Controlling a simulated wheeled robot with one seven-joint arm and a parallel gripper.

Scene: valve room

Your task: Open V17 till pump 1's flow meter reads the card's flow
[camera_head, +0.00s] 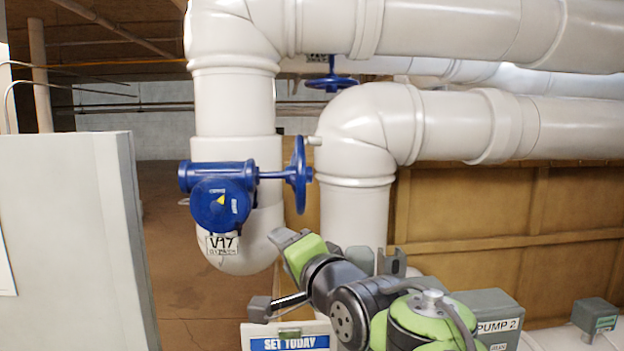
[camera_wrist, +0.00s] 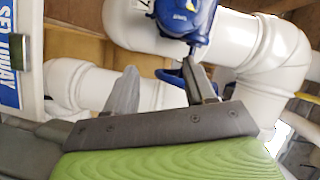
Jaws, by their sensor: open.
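V17 is a blue valve (camera_head: 222,195) on a white vertical pipe, with a tag (camera_head: 221,243) reading V17 below its body. Its blue handwheel (camera_head: 299,174) faces right and shows edge-on. My gripper (camera_head: 287,240) is below the handwheel and apart from it; its fingers are mostly hidden in the head view. In the wrist view my gripper (camera_wrist: 162,90) is open and empty, with the blue valve body (camera_wrist: 190,18) beyond it and part of a blue wheel behind the right finger. A SET TODAY card (camera_head: 290,343) shows only its heading. I see no readable pump 1 flow meter.
A grey cabinet (camera_head: 70,235) stands at the left. Large white pipes (camera_head: 540,125) run across the right, with another blue handwheel (camera_head: 331,83) behind. A PUMP 2 box (camera_head: 497,325) and a small grey meter box (camera_head: 594,315) sit at lower right.

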